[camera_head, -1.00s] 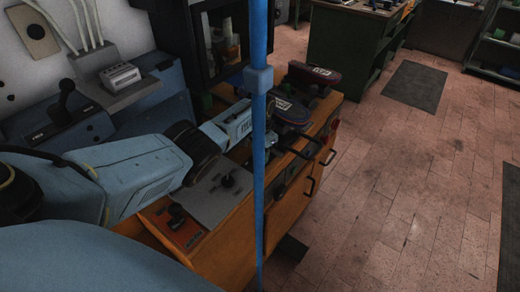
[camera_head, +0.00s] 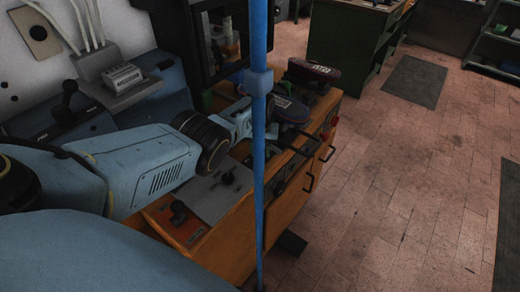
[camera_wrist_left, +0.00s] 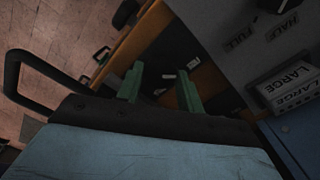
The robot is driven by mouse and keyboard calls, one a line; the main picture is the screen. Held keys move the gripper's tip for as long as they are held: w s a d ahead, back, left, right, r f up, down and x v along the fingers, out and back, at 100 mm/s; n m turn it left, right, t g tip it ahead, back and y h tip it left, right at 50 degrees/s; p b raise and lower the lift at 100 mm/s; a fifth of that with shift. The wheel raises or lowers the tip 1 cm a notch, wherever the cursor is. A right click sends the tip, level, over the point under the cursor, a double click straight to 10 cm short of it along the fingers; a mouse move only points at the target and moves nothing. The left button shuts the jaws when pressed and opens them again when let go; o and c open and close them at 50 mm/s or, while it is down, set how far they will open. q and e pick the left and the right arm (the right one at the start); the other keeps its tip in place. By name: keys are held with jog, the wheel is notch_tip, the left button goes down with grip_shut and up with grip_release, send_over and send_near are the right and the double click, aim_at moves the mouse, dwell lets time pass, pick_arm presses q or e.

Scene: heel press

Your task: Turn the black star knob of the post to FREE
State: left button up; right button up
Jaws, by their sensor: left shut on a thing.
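My left gripper (camera_head: 242,116) is at the far end of my left arm, over the orange workbench in the head view; the blue pole partly covers its reach. In the left wrist view its two green fingers (camera_wrist_left: 160,88) stand a little apart, closed on a dark thing that looks like the black star knob. That thing blends into the dark background, so its shape and pointing direction cannot be made out. Labels FULL and HALF are readable on the grey surface beside it; no FREE label is readable. My right gripper is not in view.
A blue upright pole (camera_head: 259,175) crosses the head view in front of the orange workbench (camera_head: 238,245). A dark shoe-like piece (camera_head: 291,108) and a maroon one (camera_head: 313,69) lie near the bench's far end. A LARGE sign (camera_wrist_left: 290,90) is close on the right. Open tiled floor lies right.

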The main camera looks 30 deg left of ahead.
pick_arm(q)
jog(key=shift+w+n, duration=0.1)
jog(key=shift+n, duration=0.2)
jog(key=o, duration=1)
jog(key=shift+r, duration=0.1)
jog(key=shift+r+p, duration=0.3)
notch_tip(320, 180, up, 6)
jog(key=p, duration=0.4)
jog(key=shift+r, duration=0.1)
notch_tip(320, 180, up, 6)
jog(key=p, duration=0.1)
jog(key=shift+r, duration=0.25)
